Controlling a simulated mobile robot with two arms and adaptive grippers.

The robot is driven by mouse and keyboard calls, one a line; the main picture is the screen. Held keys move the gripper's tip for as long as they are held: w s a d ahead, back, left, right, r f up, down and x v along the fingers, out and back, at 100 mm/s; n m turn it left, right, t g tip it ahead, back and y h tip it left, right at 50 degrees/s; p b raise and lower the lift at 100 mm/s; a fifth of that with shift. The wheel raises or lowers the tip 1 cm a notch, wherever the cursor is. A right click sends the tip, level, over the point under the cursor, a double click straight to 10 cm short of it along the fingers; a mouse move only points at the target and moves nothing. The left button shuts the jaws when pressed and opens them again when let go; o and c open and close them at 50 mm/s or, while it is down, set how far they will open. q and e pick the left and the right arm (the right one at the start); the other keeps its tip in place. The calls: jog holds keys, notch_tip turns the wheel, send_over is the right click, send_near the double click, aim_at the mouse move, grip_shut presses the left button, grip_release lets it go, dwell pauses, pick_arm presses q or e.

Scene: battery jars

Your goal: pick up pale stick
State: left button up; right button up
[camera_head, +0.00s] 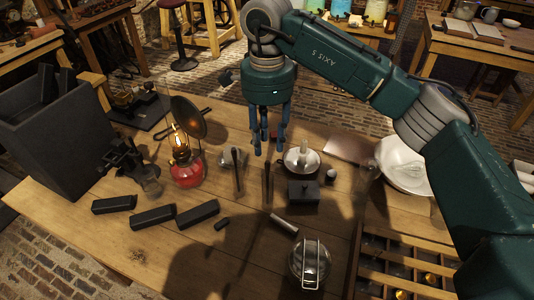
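A short pale stick (284,223) lies on the wooden table, right of the middle and behind the round glass jar with a wire handle. My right gripper (269,148) hangs from its green arm, pointing down over the far part of the table. Its blue fingers are apart, with nothing visible between them. It is farther back than the pale stick and clear of it. My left gripper is not in view.
A dish with a pale upright piece (303,157) and a black box (303,191) are close by. A red lantern (186,172) stands left. A compartmented tray (372,262) is front right. Dark blocks (153,217) lie front left.

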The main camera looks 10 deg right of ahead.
aim_at(268, 161)
jog(key=shift+w+f, duration=0.1)
jog(key=shift+w, duration=0.05)
jog(key=f, duration=0.1)
jog(key=f+p, duration=0.1)
jog(key=f, duration=0.2)
jog(key=shift+s+f, duration=0.1)
jog(key=shift+s, duration=0.15)
jog(key=shift+f, duration=0.3)
notch_tip(268, 161, down, 4)
jog(key=p, duration=0.2)
jog(key=shift+w+f+p, duration=0.15)
jog(key=shift+p, duration=0.15)
jog(key=shift+f, duration=0.55)
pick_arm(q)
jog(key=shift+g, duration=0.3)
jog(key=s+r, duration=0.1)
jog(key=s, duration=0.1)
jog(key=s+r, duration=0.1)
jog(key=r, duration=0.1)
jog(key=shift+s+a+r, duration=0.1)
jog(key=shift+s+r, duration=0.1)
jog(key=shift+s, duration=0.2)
pick_arm(e)
grip_shut()
